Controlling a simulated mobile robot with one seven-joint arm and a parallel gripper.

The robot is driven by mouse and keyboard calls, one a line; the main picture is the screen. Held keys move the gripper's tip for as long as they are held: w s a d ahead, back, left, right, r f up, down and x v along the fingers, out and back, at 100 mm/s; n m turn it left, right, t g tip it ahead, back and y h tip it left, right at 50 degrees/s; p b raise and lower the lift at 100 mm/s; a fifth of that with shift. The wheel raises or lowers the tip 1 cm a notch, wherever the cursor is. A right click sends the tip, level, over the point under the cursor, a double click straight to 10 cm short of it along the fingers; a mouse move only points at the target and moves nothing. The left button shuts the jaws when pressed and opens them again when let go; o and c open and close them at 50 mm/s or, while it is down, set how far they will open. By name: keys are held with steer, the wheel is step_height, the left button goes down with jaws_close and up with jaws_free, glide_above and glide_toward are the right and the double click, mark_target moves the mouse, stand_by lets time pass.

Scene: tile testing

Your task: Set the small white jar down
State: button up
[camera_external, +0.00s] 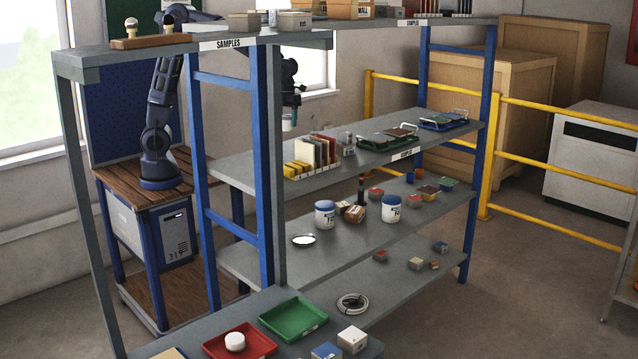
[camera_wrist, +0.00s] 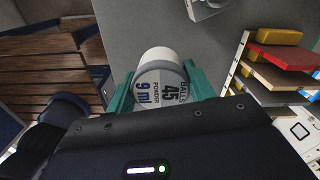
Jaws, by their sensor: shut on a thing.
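A small white jar (camera_wrist: 158,62) with a printed label is held between the teal fingers of my gripper (camera_wrist: 160,82) in the wrist view. The fingers are shut on its two sides. In the outside view my gripper (camera_external: 289,114) hangs behind a blue rack post, with the pale jar (camera_external: 287,125) at its tip. The jar is above the left part of the upper middle shelf (camera_external: 238,168), left of the tile holder. The gap between jar and shelf is hard to judge.
The top shelf (camera_external: 350,29) spans above. Blue posts (camera_external: 262,150) stand in front. The shelf's left part looks clear.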

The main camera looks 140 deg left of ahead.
steer(key=w+a+r, duration=0.1)
steer(key=w+a, duration=0.1)
steer(key=a, duration=1.6)
steer(key=w+a, duration=0.3)
steer(key=a, duration=1.6)
steer(key=f, duration=0.9)
steer(key=shift+d+f, duration=0.2)
steer(key=shift+f, duration=0.15)
steer(key=shift+f, duration=0.15)
steer(key=o, duration=1)
steer(key=shift+o, duration=0.2)
step_height(320, 180, up, 12)
steer(key=shift+r, duration=0.2)
